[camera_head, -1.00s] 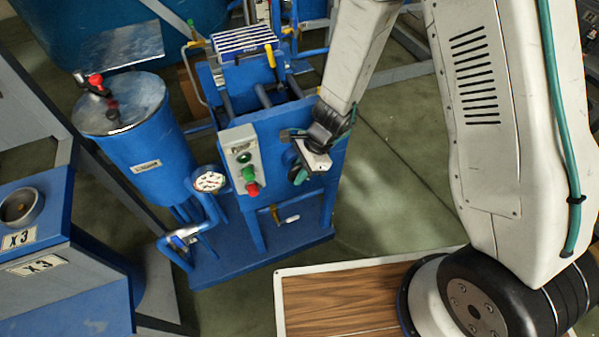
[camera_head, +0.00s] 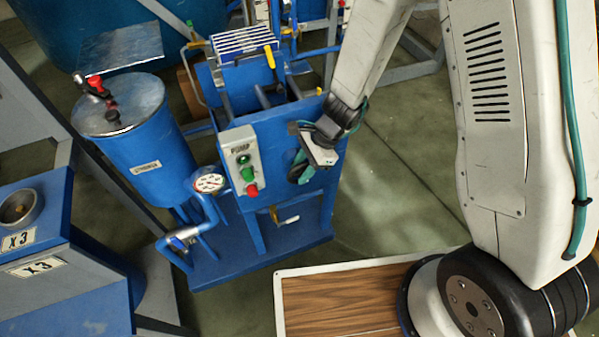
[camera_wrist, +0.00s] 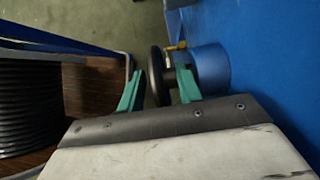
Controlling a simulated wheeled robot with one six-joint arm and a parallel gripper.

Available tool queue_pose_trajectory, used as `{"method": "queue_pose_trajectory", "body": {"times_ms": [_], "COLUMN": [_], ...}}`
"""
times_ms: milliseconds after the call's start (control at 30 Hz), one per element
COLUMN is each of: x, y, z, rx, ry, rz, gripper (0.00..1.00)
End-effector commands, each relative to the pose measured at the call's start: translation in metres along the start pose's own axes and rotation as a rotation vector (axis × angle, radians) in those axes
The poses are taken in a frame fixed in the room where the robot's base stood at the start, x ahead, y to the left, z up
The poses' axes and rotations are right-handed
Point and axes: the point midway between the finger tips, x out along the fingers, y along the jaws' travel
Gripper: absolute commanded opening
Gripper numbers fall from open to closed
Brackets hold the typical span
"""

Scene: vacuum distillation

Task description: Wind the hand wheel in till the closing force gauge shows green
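The hand wheel (camera_wrist: 156,76) is a dark wheel seen nearly edge-on in the wrist view, on a short shaft from a blue round housing (camera_wrist: 209,69). My gripper (camera_wrist: 159,84) has two green fingers, one on each side of the wheel's rim, with visible gaps, so it looks open. In the head view my gripper (camera_head: 299,168) is at the front of the blue pump unit (camera_head: 270,135), and it largely hides the wheel. A round white dial (camera_head: 209,183) stands on a blue pipe left of the unit. Its reading is too small to tell, and I cannot tell whether it is the closing force gauge.
A grey switch box (camera_head: 239,147) marked PUMP, with green and red buttons, is just left of my gripper. A blue tank (camera_head: 146,150) stands farther left. A wood-topped panel (camera_head: 335,297) lies in front. Green floor (camera_head: 400,190) is open to the right.

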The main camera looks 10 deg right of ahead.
Motion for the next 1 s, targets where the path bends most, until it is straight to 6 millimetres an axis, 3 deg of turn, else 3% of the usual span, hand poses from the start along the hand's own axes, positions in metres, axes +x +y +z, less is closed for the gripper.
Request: {"method": "queue_pose_trajectory", "body": {"times_ms": [100,300,767,867,1000], "x": [-0.023,-0.05,-0.059,-0.068,-0.107], "y": [-0.002,-0.001,0.001,0.008,0.036], "z": [0.0,0.0,0.0,0.006,0.025], "rx": [-0.002,0.0,-0.009,-0.082,-0.35], "ry": [0.0,0.0,-0.002,-0.01,-0.031], "rz": [-0.006,-0.004,0.002,0.022,0.087], "gripper": [0.35,0.35,0.35,0.35,0.35]}}
